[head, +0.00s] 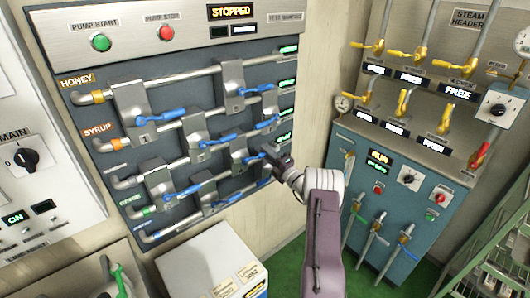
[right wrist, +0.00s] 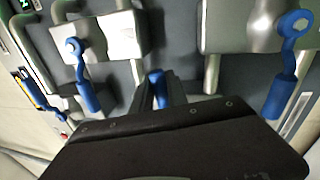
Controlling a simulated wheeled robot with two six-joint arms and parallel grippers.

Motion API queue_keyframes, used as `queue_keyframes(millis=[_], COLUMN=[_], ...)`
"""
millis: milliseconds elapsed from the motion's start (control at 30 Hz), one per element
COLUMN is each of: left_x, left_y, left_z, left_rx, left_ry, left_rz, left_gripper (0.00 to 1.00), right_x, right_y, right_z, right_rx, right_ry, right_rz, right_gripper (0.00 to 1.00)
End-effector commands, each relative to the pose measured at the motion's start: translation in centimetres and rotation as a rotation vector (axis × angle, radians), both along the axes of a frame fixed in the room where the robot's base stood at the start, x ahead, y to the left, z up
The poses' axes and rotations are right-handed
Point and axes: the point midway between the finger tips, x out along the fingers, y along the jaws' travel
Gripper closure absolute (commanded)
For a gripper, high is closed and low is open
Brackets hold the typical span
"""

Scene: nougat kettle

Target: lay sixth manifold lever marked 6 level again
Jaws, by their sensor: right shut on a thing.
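The manifold panel (head: 190,75) carries several grey valve blocks with blue levers. My right gripper (head: 272,153) is at the panel's lower right, shut on the end of a blue lever (head: 252,160) that slants slightly up to the right. In the right wrist view a bit of this blue lever (right wrist: 155,77) shows between the dark fingers; the rest is hidden. Its number cannot be read, so I cannot tell from the picture that it is 6. My left gripper is not in view.
Neighbouring blue levers (head: 267,122) and (head: 228,201) sit close above and below. In the right wrist view, blue levers hang left (right wrist: 85,85) and right (right wrist: 285,75) of the fingers. A white box (head: 205,265) stands below. The teal steam cabinet (head: 395,190) is to the right.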

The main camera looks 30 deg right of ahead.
Motion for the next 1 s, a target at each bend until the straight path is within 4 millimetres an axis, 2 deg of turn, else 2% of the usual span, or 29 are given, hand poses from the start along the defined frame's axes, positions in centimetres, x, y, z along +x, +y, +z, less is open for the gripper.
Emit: queue_keyframes(millis=[300, 833, 867, 900, 933, 1000], left_x=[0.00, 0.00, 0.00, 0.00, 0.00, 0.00], left_y=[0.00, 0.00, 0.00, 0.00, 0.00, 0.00], left_z=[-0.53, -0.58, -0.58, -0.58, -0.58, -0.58], left_rx=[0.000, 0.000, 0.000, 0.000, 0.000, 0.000], left_ry=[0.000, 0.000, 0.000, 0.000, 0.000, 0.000], left_rz=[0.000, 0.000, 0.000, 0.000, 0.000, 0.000], left_gripper=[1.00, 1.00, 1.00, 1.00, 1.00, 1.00], right_x=[-0.01, -0.02, -0.02, -0.01, -0.01, -0.01], right_y=[-0.10, -0.06, -0.06, -0.06, -0.06, -0.05], right_z=[-1.00, -1.23, -1.23, -1.24, -1.24, -1.22], right_rx=[0.105, 0.128, 0.128, 0.128, 0.128, 0.127], right_ry=[0.009, 0.013, 0.013, 0.013, 0.013, 0.012], right_rz=[-0.001, -0.001, -0.001, -0.001, 0.000, 0.000], right_gripper=[1.00, 1.00, 0.76, 0.64, 0.59, 0.59])
